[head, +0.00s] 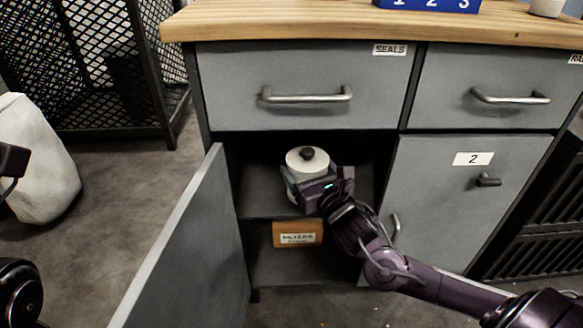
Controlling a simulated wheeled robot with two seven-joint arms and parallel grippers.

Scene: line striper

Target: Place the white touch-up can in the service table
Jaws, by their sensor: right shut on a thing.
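The white touch-up can (302,161), with a black knob on top, is upright in the open left compartment of the service table (300,32). My right gripper (296,188) reaches in from the right and is shut on the can. The can is over the compartment's upper shelf (258,205); the gripper hides part of it, and I cannot tell whether its base touches the shelf. My left gripper's fingers are not in view; only dark parts of my left arm show at the left edge.
The open cabinet door (190,250) swings out to the left. An orange-brown filters box (298,234) is in the lower part. Drawers (300,85) are shut above, and door 2 (455,175) is shut. A white container (35,165) stands on the floor at left.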

